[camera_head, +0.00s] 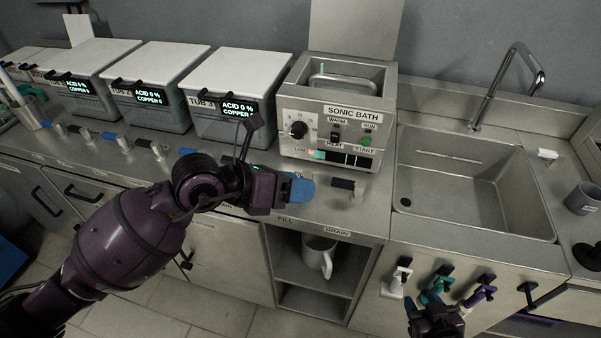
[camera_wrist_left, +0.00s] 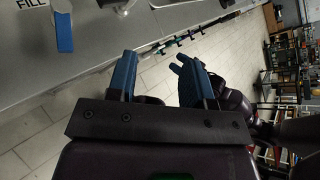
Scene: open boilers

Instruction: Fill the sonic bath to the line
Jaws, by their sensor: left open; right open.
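The sonic bath (camera_head: 330,115) is a metal box with a dial, buttons and an open basin at its top. A pale lit indicator shows on its front; the inner line and water level cannot be made out. A blue lever (camera_wrist_left: 63,30) lies by the FILL label in the left wrist view. My left gripper (camera_head: 288,190) is in front of the bath above the counter edge, beside the blue lever; contact is unclear in the head view. In the left wrist view its fingers (camera_wrist_left: 163,66) are apart and empty. My right gripper (camera_head: 432,305) is open, low at the right.
A black DRAIN lever (camera_head: 345,184) is just right of the fill lever. A sink (camera_head: 475,185) with a tap is right. White, teal (camera_head: 437,287) and purple handles hang below it.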

